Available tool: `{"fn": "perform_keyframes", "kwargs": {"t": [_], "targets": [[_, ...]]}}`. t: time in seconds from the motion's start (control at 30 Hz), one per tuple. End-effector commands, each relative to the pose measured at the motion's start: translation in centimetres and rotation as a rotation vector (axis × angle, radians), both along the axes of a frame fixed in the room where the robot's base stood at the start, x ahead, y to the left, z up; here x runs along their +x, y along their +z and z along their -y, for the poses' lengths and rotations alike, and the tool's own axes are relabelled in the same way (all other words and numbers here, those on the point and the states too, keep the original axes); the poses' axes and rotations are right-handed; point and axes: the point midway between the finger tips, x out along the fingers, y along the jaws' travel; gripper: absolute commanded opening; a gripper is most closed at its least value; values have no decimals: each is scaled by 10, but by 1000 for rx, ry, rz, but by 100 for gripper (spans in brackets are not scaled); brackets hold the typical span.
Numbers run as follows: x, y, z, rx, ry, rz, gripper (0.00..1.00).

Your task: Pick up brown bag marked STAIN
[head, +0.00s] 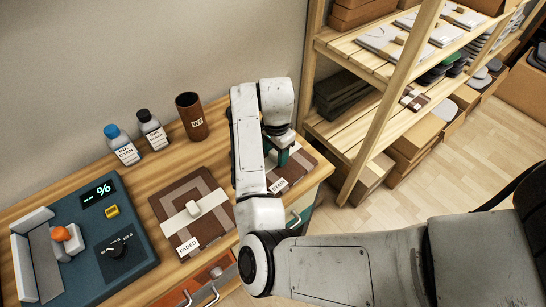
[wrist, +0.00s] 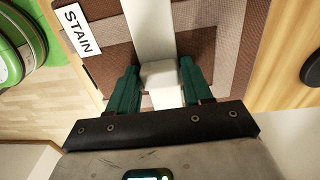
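The brown bag marked STAIN (head: 302,163) lies flat at the right end of the wooden counter, partly hidden behind my arm. In the wrist view the bag (wrist: 112,62) fills much of the upper picture, with its white STAIN label (wrist: 82,30) at upper left. A pale band runs across it and carries a white block-shaped knob (wrist: 166,97). My gripper (wrist: 160,84) is over the bag, its green fingers on either side of the knob. I cannot tell whether both fingers touch it. In the head view my gripper (head: 283,157) is mostly hidden by my wrist.
A similar brown bag marked FADED (head: 180,235) lies to the left on the counter. Two bottles (head: 125,150) (head: 153,136) and a brown cup (head: 191,122) stand behind. A blue press (head: 135,235) is at left. Wooden shelves (head: 345,135) stand close on the right.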

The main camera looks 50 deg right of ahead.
Motion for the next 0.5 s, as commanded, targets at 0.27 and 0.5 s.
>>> {"fn": "perform_keyframes", "kwargs": {"t": [0.27,0.5], "targets": [[0,0,0,0,0,0,23],[0,0,0,1,0,0,10]]}}
